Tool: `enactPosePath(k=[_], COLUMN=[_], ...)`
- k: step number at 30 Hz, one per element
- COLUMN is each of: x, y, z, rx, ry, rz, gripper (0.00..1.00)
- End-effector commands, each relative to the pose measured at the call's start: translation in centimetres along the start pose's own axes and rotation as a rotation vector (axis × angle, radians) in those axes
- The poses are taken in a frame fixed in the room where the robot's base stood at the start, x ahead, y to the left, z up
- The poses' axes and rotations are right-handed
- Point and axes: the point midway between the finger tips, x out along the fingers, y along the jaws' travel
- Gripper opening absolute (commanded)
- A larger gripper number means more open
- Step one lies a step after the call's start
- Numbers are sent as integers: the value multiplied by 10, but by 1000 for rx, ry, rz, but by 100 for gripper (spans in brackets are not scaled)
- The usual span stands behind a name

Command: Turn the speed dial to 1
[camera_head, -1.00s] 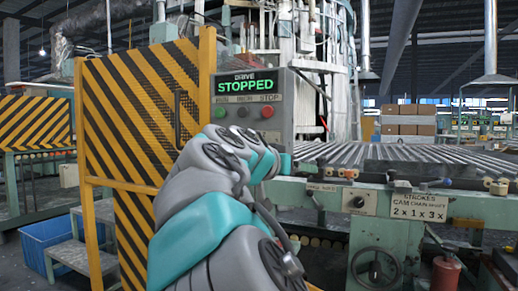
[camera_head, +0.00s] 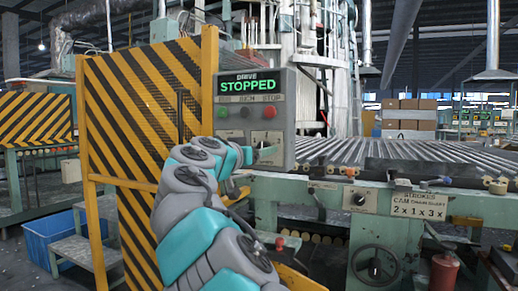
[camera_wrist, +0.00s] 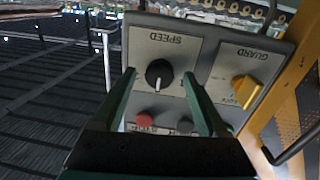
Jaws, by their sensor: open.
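The speed dial (camera_wrist: 158,73) is a round black knob with a white pointer line, under the label SPEED, which looks upside down in the wrist view. The pointer line points down in that picture; I cannot read any scale numbers. My gripper (camera_wrist: 158,78) is open, with one green finger on each side of the dial in the picture. I cannot tell whether the fingers touch it. In the head view, my gripper (camera_head: 264,153) is at the lower right of the grey control panel (camera_head: 285,85), and the dial is hard to make out there.
A yellow GUARD knob (camera_wrist: 246,90) sits beside the dial on the panel, close to one finger. A red button (camera_wrist: 144,119) is near the fingers too. The panel display (camera_head: 249,85) reads STOPPED. A striped yellow-black guard door (camera_head: 130,110) stands left of the panel.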

Motion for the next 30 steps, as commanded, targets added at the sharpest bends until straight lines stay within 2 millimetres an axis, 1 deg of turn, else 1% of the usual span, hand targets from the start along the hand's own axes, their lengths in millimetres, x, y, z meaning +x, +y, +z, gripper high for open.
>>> enactPosePath(k=[3,10,11,30], x=[4,5,5,4], y=[0,0,0,0], z=[0,1,1,1], rx=[0,0,-1,-1], ry=[-1,-1,-1,-1], rz=[0,0,0,0], gripper=[76,76,74,2])
